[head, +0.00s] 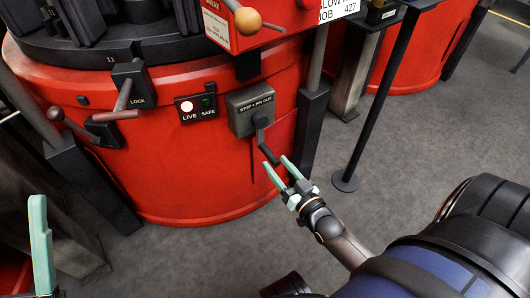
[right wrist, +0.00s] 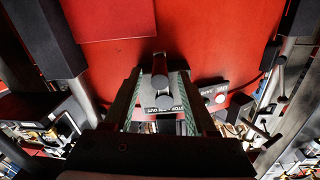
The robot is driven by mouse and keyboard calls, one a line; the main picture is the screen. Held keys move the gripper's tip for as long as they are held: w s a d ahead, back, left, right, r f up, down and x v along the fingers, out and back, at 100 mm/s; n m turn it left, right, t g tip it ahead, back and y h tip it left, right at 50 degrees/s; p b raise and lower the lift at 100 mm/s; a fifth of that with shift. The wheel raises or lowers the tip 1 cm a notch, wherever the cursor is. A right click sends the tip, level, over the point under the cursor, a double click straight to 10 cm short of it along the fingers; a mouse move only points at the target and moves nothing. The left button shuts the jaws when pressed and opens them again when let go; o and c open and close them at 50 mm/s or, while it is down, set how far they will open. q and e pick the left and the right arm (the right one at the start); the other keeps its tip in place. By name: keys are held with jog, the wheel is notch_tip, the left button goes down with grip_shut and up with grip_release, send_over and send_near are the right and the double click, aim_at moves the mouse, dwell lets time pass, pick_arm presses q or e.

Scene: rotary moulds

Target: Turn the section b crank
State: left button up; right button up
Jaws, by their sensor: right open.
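A crank (head: 265,143) with a dark handle hangs from a grey box (head: 248,108) on the red drum-shaped machine. The box's label appears to read "STOP" and "PIN OUT"; no section letter is readable. One mint finger of my left gripper (head: 40,245) shows at the lower left, away from the crank.
A lamp panel (head: 197,106) beside the box has a bright LIVE lamp and a dim SAFE lamp. A LOCK lever (head: 127,88) sits further left. Dark posts (head: 308,130) and a thin stand (head: 345,182) rise right of the crank.

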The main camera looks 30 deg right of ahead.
aim_at(261, 146)
jog(key=w+b, duration=0.2)
jog(key=w, duration=0.5)
jog(key=shift+d, duration=0.1)
pick_arm(q)
jog(key=f, duration=0.3)
jog(key=shift+d, duration=0.2)
pick_arm(e)
grip_shut()
dwell(0.7)
